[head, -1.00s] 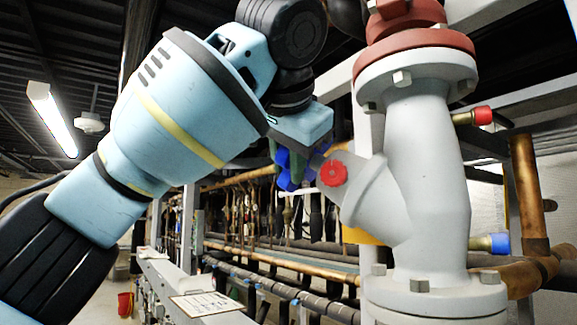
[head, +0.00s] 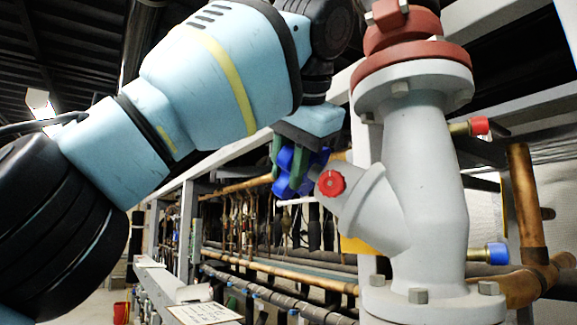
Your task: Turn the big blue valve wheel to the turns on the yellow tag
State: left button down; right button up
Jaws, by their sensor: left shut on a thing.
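The blue valve wheel (head: 283,187) sits at the end of the angled stem of a big grey valve body (head: 425,180). My left gripper (head: 288,166) reaches down to it from above and is shut on its rim, with greenish fingers against the blue. The gripper and the stem hide part of the wheel. A red round cap (head: 331,184) sits on the angled neck just right of the wheel. A yellow patch (head: 355,246) shows behind the valve body, mostly hidden; I cannot read anything on it. My right gripper is out of view.
A red flanged part (head: 410,55) tops the valve. Small stubs with a red cap (head: 479,125) and a blue cap (head: 497,253) stick out at right, near a copper pipe (head: 525,200). A grey frame and pipes run behind. A paper sheet (head: 205,313) lies lower left.

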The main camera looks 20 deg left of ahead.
pick_arm(q)
jog(key=c, duration=1.3)
grip_release()
jog(key=shift+w+f+t, duration=0.1)
jog(key=shift+f+t, duration=0.05)
jog(key=shift+t, duration=0.25)
